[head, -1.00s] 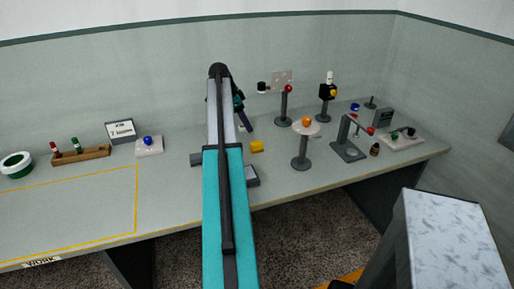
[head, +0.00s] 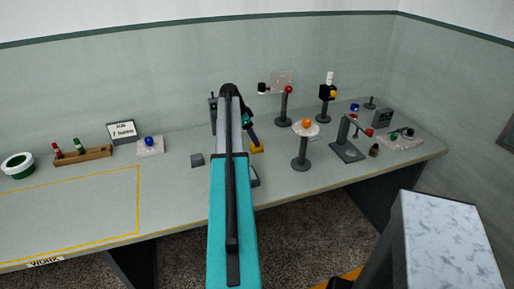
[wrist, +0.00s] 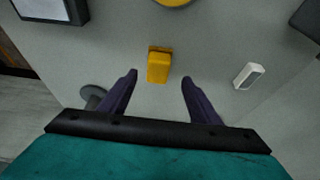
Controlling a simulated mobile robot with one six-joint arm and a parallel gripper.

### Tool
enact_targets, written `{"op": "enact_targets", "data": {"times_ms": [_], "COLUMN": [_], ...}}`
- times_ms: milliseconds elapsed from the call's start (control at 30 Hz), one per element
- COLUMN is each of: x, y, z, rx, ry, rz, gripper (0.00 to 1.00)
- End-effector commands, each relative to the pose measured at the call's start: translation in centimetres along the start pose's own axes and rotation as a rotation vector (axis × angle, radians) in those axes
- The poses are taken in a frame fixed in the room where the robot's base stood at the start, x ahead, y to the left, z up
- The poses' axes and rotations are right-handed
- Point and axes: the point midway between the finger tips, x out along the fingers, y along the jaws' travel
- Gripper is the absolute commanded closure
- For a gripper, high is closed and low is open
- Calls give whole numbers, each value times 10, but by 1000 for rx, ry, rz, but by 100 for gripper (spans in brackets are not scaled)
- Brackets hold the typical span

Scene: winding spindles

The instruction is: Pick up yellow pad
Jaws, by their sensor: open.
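The yellow pad (wrist: 159,66) lies on the grey table in the wrist view, just beyond and between the fingertips. It is a small yellow block with a darker strip at its far end. In the head view the yellow pad (head: 257,149) is partly hidden behind my arm and gripper. My gripper (wrist: 160,78) is open and empty, its two dark purple fingers apart on either side of the pad's near end. In the head view my gripper (head: 256,143) is right at the pad.
A white block (wrist: 249,76) lies right of the pad in the wrist view. A dark-framed panel (wrist: 48,10) is at upper left. In the head view a stand with an orange ball (head: 306,124) rises right of my gripper. A grey block (head: 197,160) lies to the left.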

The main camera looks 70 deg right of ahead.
Motion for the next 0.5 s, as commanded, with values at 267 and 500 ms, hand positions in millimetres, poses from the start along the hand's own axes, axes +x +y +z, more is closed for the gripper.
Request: {"op": "enact_targets", "data": {"times_ms": [267,500], "x": [2,6], "y": [0,1], "z": [0,-1], "rx": [1,1], "ry": [0,0], "rz": [0,2], "gripper": [43,43]}}
